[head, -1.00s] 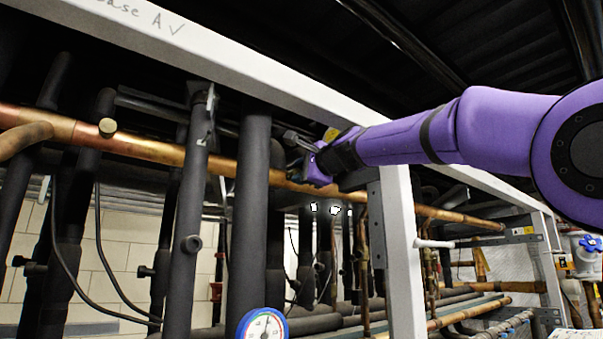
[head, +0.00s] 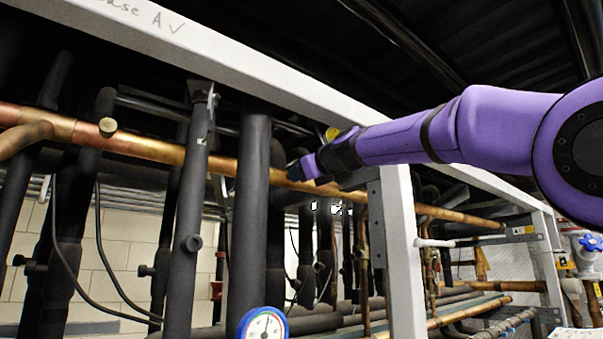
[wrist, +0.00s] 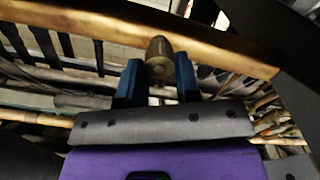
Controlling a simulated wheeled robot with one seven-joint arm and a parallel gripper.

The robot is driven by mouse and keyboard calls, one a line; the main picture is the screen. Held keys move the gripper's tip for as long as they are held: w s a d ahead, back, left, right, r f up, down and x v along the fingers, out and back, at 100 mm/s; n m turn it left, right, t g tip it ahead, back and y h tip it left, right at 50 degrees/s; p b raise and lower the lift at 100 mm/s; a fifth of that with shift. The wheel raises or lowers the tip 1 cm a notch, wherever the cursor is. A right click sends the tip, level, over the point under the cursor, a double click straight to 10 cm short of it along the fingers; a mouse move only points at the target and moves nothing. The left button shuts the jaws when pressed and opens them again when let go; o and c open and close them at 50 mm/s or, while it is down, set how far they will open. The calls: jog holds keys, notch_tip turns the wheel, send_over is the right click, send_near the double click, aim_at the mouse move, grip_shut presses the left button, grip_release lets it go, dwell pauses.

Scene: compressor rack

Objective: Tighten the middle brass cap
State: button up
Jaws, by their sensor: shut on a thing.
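The middle brass cap (wrist: 159,58) is a dull, rounded fitting at the copper pipe (wrist: 215,55) in the wrist view. My gripper (wrist: 158,70) has one dark blue finger on each side of it and is shut on it. In the head view my gripper (head: 304,169) is at the long copper pipe (head: 150,148), right of a thick black vertical pipe. There the gripper hides the cap.
A white frame beam (head: 265,85) runs above the pipe, and a white post (head: 401,250) stands just right of my gripper. Thick black pipes (head: 252,200) stand close on the left. A round blue-rimmed gauge (head: 263,326) is at the bottom.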

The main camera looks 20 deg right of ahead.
jog(key=shift+f+m, duration=0.2)
jog(key=shift+m, duration=1.1)
jog(key=o, duration=0.9)
jog(key=shift+r, duration=0.1)
